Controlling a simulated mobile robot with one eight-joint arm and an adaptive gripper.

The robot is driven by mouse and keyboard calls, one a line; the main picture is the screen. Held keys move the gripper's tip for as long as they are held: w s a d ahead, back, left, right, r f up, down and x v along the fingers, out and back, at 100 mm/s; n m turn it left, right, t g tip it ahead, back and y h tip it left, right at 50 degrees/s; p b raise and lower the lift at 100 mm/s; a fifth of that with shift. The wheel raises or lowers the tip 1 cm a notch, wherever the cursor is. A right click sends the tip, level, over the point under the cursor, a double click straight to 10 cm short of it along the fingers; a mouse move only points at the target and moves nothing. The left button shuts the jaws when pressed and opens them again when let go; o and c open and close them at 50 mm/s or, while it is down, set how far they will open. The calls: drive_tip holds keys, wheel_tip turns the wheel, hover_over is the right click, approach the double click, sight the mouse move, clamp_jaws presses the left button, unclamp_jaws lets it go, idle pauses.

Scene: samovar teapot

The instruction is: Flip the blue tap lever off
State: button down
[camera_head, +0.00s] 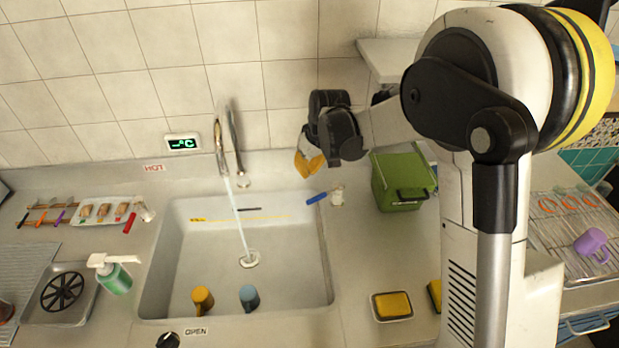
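The blue tap lever (317,198) is to the right of the sink on the counter. It points left from a small pale base (337,195). A curved metal faucet (235,150) at the back of the sink pours a stream of water (237,220) toward the drain. My gripper (310,164), dark with yellow fingertips, hangs behind and above the blue lever, apart from it in the picture. Its fingers are small here, and I cannot tell whether they are open. No object shows clearly between them.
A red lever (129,223) sits left of the sink (160,270). Yellow and blue cups (202,299) stand in the sink's front. A green box (402,182) is right of the blue lever. A soap bottle (115,276) stands left. The counter between sink and sponge dish (391,306) is clear.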

sight(325, 195)
drive_tip(key=b+x, duration=0.3)
drive_tip(key=x, duration=0.6)
drive_tip(key=s+d, duration=0.1)
drive_tip(key=s+d+r, duration=0.1)
drive_tip(key=s, duration=0.1)
drive_tip(key=shift+s+r, duration=0.15)
drive_tip(key=shift+s, duration=0.05)
